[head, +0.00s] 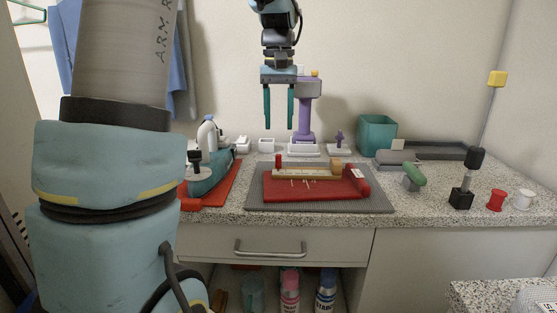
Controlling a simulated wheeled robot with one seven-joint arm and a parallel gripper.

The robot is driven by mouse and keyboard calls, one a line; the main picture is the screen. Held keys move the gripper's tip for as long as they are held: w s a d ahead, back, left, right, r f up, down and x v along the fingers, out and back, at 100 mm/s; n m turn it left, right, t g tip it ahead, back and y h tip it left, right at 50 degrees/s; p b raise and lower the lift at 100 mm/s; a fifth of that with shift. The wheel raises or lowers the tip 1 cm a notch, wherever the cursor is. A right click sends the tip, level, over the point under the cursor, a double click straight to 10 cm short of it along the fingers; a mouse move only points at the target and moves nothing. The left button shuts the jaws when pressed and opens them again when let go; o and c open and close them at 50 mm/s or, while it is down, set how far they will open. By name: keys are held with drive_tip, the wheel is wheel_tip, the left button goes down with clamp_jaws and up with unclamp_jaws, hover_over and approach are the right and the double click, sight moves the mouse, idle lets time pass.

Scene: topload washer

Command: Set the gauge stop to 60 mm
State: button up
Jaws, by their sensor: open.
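A red gauge base (314,191) lies on a grey ribbed mat (262,203) on the counter. A cream scale bar (305,174) runs along its back, with a small upright red piece (278,161) at the left end and a tan block (335,164) toward the right end. I cannot tell for sure which of these is the gauge stop, and the scale marks are too small to read. My gripper (278,126) hangs above and behind the gauge with its two teal fingers pointing down, apart and empty, touching nothing.
A purple stand (306,118) rises close behind my gripper. A teal and red tool (210,170) stands left of the mat. A teal bin (376,135), green-handled item (412,175), black-knobbed block (463,192) and red spool (496,199) are to the right. My arm hides the left side.

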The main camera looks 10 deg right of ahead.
sight(278, 155)
wheel_tip(278, 155, down, 10)
drive_tip(key=shift+r+p, duration=0.1)
drive_tip(key=shift+p, duration=0.2)
drive_tip(key=shift+c, duration=0.3)
clamp_jaws()
idle(1.1)
